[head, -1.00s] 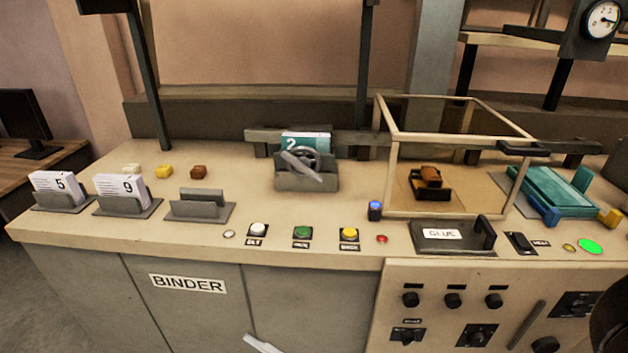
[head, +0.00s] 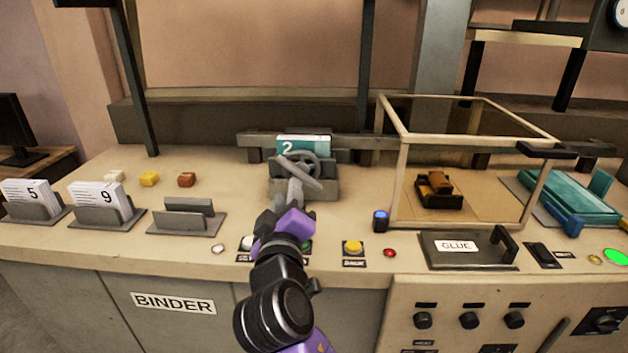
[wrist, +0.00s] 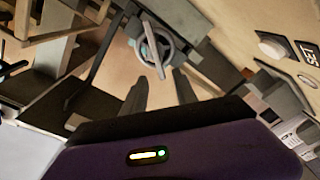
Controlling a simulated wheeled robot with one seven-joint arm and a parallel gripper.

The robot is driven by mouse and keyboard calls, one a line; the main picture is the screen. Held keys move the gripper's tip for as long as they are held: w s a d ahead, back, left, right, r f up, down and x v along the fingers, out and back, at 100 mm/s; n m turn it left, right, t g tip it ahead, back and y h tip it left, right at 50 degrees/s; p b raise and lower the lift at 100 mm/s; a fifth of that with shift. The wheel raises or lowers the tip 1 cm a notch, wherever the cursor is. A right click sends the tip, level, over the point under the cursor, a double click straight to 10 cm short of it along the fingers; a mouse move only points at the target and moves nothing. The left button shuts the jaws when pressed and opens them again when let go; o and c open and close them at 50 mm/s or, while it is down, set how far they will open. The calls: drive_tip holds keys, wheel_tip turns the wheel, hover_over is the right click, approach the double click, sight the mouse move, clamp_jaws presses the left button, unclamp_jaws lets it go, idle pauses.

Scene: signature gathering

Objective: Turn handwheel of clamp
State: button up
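The clamp (head: 326,185) is a grey block at the middle back of the binder table, with a teal and white block marked "2" (head: 310,144) standing in it. Its grey handwheel (head: 313,163) faces forward, with a light bar slanting across it. The handwheel also shows at the upper middle of the wrist view (wrist: 168,48). My gripper (head: 293,188) is just in front of the clamp, partly covering its lower front. In the wrist view its two fingers (wrist: 160,88) are apart with nothing between them, pointing toward the wheel. They look short of it; the exact gap is unclear.
A glass box frame (head: 400,180) stands to the right. Holders marked "5" (head: 32,195) and "9" (head: 100,200) and an empty holder (head: 188,218) are left. A yellow button (head: 353,247) and a glue lid (head: 480,257) line the front.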

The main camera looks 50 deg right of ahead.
sight(301, 178)
drive_tip(key=shift+g, duration=0.7)
drive_tip(key=shift+w+d+f+p, duration=0.25)
drive_tip(key=shift+w+d, duration=0.35)
drive_tip(key=shift+d, duration=0.65)
drive_tip(key=shift+w+d+f+p, duration=0.25)
drive_tip(key=shift+w+d, duration=0.3)
drive_tip(key=shift+d, duration=0.65)
drive_tip(key=shift+w+d+f+p, duration=0.2)
drive_tip(key=shift+w+d, duration=0.4)
drive_tip(key=shift+d, duration=0.65)
clamp_jaws()
